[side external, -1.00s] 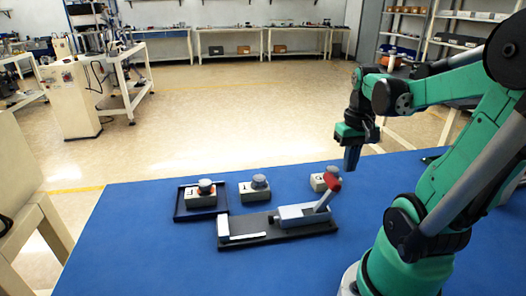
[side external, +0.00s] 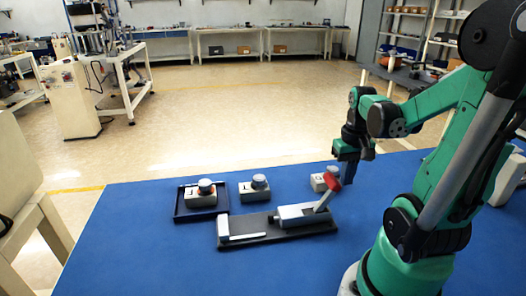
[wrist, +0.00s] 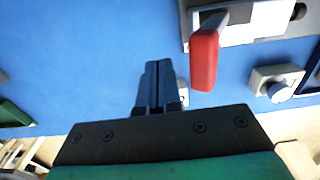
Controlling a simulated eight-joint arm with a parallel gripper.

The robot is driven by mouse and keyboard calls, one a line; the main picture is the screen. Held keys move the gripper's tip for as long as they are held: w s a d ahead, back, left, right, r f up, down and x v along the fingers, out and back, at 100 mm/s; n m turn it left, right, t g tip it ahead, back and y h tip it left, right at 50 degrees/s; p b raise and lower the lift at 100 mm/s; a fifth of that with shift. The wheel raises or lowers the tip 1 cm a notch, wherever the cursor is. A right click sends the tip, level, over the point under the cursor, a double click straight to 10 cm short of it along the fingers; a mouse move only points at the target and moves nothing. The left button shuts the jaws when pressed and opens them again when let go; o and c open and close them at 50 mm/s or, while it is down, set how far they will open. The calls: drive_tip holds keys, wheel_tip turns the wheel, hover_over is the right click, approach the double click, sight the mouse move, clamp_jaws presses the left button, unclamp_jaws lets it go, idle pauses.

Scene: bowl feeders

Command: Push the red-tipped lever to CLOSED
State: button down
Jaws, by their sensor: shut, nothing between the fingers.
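The red-tipped lever (side external: 332,182) rises from a grey block (side external: 295,214) on a dark base plate (side external: 290,233) and leans up to the right. A white label plate lies at the base's left end; I cannot read any wording. My gripper (side external: 347,184) is shut and empty, pointing down close to the right of the red tip in the side view. In the wrist view the red tip (wrist: 204,60) lies right of my shut fingers (wrist: 158,66), with a strip of blue table visible between them.
A box with a round knob (side external: 318,181) stands just behind the lever. Another knobbed box (side external: 255,188) stands left of it, and a third (side external: 201,193) sits in a dark tray (side external: 180,213). The blue table (side external: 150,260) is clear at the front left.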

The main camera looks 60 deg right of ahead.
drive_tip(key=shift+f, duration=0.25)
drive_tip(key=shift+w+a, duration=0.1)
drive_tip(key=shift+a, duration=0.05)
drive_tip(key=shift+w+a, duration=4.35)
drive_tip(key=shift+w, duration=0.05)
drive_tip(key=shift+s+d, duration=0.25)
drive_tip(key=shift+s, duration=0.05)
wheel_tip(320, 180, up, 8)
drive_tip(key=shift+s+d, duration=0.1)
